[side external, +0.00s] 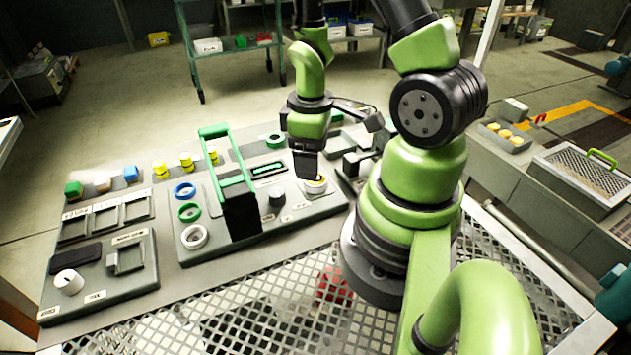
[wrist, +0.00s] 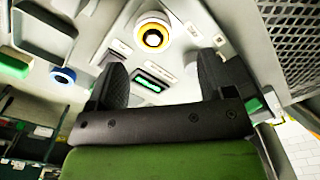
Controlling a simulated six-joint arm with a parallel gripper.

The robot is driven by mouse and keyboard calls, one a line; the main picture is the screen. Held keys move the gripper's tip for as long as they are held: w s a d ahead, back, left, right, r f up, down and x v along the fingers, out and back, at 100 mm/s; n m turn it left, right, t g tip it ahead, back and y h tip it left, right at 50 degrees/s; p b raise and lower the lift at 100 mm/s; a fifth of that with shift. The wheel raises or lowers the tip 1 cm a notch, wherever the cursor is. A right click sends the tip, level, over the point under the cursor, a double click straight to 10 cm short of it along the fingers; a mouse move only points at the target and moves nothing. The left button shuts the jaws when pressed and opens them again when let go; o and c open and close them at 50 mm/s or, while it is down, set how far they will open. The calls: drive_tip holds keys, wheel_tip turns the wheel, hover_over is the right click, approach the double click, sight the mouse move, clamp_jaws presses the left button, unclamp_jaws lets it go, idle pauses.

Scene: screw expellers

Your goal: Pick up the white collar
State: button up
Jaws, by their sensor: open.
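A plain white collar (side external: 193,236) lies flat at the front left of the grey middle panel (side external: 232,238), in front of a green ring (side external: 189,212) and a blue ring (side external: 185,191). A second white ring with a yellow inner ring (side external: 315,185) sits at the panel's right side. My gripper (side external: 307,172) points down close above this second ring. Its two fingers (wrist: 167,78) are apart, with nothing seen between them. The side view cannot show whether they touch the ring.
A tall black block with a green handle (side external: 228,170) stands between the plain white collar and my gripper. A dark grey knob (side external: 277,196) stands left of my gripper. Coloured cubes and yellow cylinders (side external: 186,161) line the back. A perforated metal surface (side external: 240,315) lies in front.

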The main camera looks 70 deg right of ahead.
drive_tip(key=shift+s+d+f, duration=0.1)
drive_tip(key=shift+d+f, duration=0.1)
drive_tip(key=shift+f, duration=1.25)
drive_tip(key=shift+s+d+f, duration=0.1)
drive_tip(key=shift+d+f, duration=0.05)
drive_tip(key=shift+f, duration=1.25)
drive_tip(key=c, duration=1.1)
drive_tip(key=shift+r, duration=0.1)
drive_tip(key=shift+c, duration=0.2)
